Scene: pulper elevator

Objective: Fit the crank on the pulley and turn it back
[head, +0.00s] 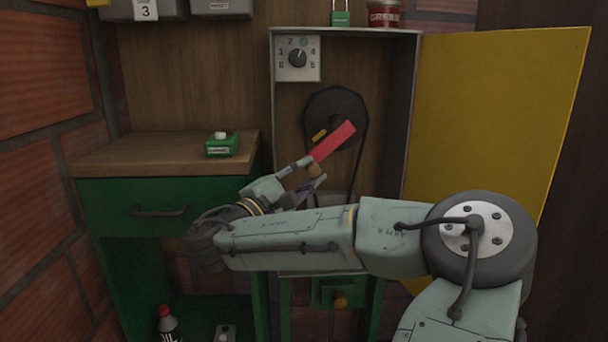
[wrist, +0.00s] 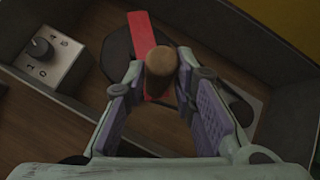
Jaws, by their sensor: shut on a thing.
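The crank (head: 333,142) has a red arm and a short wooden handle (head: 315,170). My gripper (head: 310,174) is shut on the wooden handle, which also shows end-on between the fingers (wrist: 160,72) in the wrist view. The dark pulley (head: 322,106) with its belt sits inside the open cabinet. The red arm slants up and right across the pulley's face. I cannot tell whether its far end is seated on the hub. A small yellow piece (head: 320,135) shows on the pulley, left of the red arm.
A rotary dial (head: 297,58) is at the cabinet's upper left. The yellow door (head: 490,120) stands open to the right. A green box with a white button (head: 221,144) sits on the wooden bench (head: 120,155) to the left.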

